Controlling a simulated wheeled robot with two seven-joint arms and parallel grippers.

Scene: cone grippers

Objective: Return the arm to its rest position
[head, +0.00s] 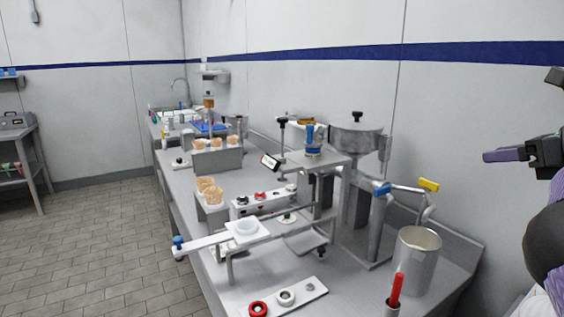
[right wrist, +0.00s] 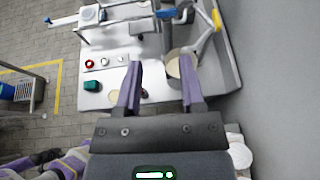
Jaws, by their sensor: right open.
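My right gripper (head: 497,156) is at the right edge of the head view, raised above the counter near the wall. In the right wrist view its two purple fingers (right wrist: 160,90) are spread apart with nothing between them. It touches nothing in either view. The rest of my right arm is partly cut off by the frame's edge. My left gripper is not in view.
A steel counter (head: 184,182) runs along the wall, carrying a metal machine (head: 358,150), a metal cup (head: 416,262), a red-handled tool (head: 396,290), a button panel (head: 312,292) and cones (head: 212,195). Tiled floor (head: 90,240) is clear at left.

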